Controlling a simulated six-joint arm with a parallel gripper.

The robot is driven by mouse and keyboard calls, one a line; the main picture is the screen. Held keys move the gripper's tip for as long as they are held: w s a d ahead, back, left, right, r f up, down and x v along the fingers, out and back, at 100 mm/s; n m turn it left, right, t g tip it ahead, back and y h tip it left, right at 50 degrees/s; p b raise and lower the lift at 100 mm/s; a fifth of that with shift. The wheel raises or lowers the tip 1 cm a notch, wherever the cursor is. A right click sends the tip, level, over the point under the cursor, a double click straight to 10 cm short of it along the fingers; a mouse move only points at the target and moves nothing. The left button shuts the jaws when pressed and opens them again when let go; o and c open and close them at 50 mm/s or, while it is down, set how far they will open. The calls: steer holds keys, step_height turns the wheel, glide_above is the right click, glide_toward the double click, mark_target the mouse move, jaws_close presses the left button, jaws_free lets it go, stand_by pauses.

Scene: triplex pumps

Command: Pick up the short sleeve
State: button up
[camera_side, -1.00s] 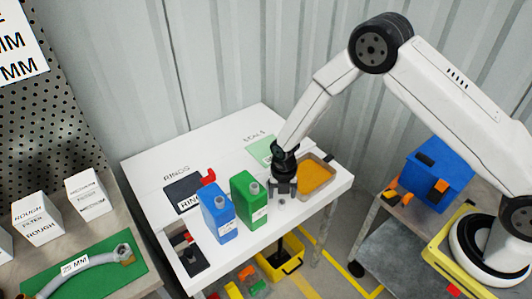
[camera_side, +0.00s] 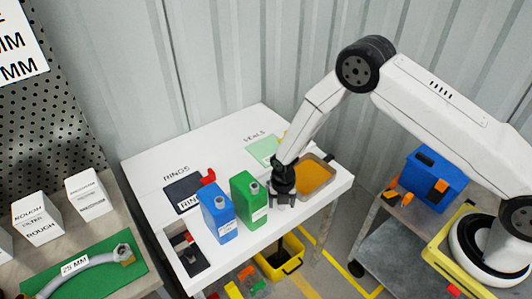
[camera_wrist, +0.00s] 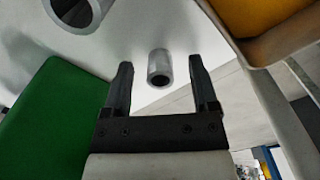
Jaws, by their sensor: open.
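The small grey metal sleeve (camera_wrist: 159,67) stands on the white table top in the wrist view, its hollow bore facing me. It lies between the two fingers of my gripper (camera_wrist: 162,85), ahead of the palm, with a gap on both sides. My gripper is open and empty. A larger grey tube (camera_wrist: 82,10) is partly cut off at the top left of the wrist view. In the side view my gripper (camera_side: 283,201) is low over the table, right of the green container, and hides the small sleeve.
The green container (camera_side: 247,202) stands close left of my gripper, with the blue container (camera_side: 217,213) beyond it. A tray with an orange bottom (camera_side: 331,172) is close on the right. The table's front edge (camera_side: 318,209) is near.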

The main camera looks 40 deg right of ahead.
jaws_close()
steer(key=shift+r, duration=0.2)
steer(key=shift+r, duration=0.9)
steer(key=s+d+r, duration=0.2)
steer(key=s+r, duration=0.9)
steer(key=s, duration=0.2)
steer(key=shift+s+d, duration=0.15)
steer(key=shift+s, duration=0.25)
steer(key=shift+w, duration=0.1)
